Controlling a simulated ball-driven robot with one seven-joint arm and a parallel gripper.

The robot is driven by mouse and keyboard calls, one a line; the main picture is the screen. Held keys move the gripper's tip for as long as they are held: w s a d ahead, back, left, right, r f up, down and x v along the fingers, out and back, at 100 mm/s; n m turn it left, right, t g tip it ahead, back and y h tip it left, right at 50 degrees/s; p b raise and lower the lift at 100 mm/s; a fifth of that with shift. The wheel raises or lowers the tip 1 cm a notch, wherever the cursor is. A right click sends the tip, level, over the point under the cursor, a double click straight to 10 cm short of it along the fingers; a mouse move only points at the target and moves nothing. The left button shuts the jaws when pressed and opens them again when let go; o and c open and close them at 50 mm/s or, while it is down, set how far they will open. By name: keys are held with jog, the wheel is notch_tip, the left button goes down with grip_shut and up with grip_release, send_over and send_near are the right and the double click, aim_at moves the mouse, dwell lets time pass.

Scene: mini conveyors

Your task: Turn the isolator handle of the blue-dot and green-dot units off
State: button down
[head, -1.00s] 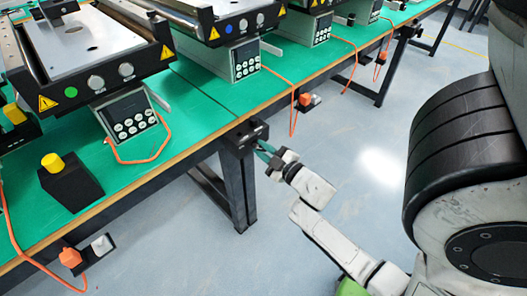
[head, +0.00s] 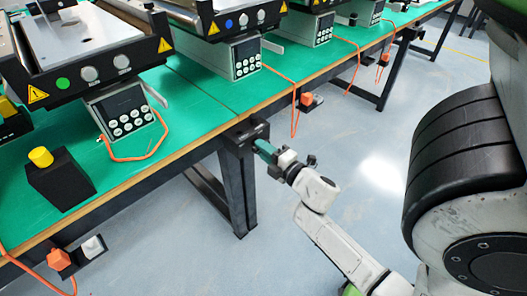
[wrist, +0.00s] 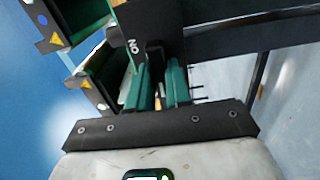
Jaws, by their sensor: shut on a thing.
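The green-dot unit (head: 62,84) is the conveyor at the left of the head view. The blue-dot unit (head: 229,23) is the one to its right. My gripper (head: 262,147) is at a black box (head: 243,134) on the table's front edge, between these two units. In the wrist view, my teal fingers (wrist: 160,85) are shut on a black isolator handle (wrist: 155,52). The word ON is printed on the dark plate beside it. The fingers partly hide the handle, so its exact angle is hard to read.
A control box with a yellow button (head: 41,157) stands on the green table (head: 190,110). Orange-plug sockets (head: 59,258) hang along the front edge, with orange cables. A table leg (head: 238,190) stands just below the black box. The floor in front is clear.

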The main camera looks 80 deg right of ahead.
jog(key=shift+f+n, duration=0.1)
jog(key=shift+n, duration=0.3)
jog(key=c, duration=1)
grip_release()
jog(key=shift+c, duration=0.2)
jog(key=b+v, duration=0.1)
jog(key=v, duration=0.9)
jog(key=shift+s+a, duration=0.2)
jog(key=shift+s, duration=0.15)
